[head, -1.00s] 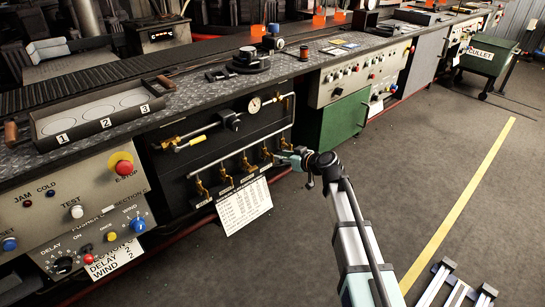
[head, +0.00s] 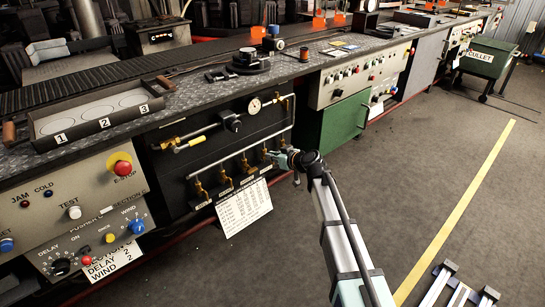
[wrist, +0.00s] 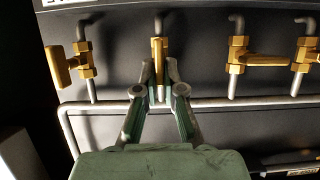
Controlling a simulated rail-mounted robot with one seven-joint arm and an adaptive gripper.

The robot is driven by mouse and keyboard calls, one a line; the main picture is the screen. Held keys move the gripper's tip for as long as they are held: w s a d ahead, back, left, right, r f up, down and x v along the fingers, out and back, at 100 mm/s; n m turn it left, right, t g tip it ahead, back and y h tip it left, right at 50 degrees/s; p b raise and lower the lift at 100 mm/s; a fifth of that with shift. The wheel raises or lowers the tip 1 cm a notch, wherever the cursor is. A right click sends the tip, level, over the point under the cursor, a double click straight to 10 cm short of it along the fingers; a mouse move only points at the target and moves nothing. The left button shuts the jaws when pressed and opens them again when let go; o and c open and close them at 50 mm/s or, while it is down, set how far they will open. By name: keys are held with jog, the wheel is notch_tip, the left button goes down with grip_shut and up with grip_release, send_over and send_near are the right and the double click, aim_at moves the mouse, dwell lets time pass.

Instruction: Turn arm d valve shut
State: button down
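A row of brass valves hangs on a pipe along the black panel. The valve that I take for arm d (wrist: 158,52) stands second from the left in the wrist view, which appears upside down. Its lever lies roughly in line with its own pipe. My gripper (wrist: 160,70) has one finger on each side of this lever, its tips close to it; firm contact does not show. In the head view my gripper (head: 279,158) is at the right end of the valve row and hides part of it. The valve tags are too small to read.
A neighbouring valve (wrist: 70,65) on the left has its lever turned out sideways. Another valve (wrist: 255,59) on the right has its lever across its pipe. A printed sheet (head: 243,207) hangs below the row. A green cabinet (head: 333,125) stands to the right. Floor is free in front.

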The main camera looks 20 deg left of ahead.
dwell(0.4)
jog(key=shift+w+d+f+m+g+y, duration=0.25)
jog(key=shift+m+g+y, duration=0.65)
jog(key=shift+m, duration=1.45)
jog(key=shift+w+f+m+g+y, duration=0.35)
jog(key=shift+m+g+y, duration=0.3)
jog(key=shift+m+y, duration=1.15)
jog(key=shift+w+d+f+m+g+y, duration=0.2)
jog(key=shift+f+m+g+y, duration=0.4)
jog(key=shift+m, duration=2.25)
jog(key=shift+r, duration=0.15)
jog(key=c, duration=1.3)
grip_release()
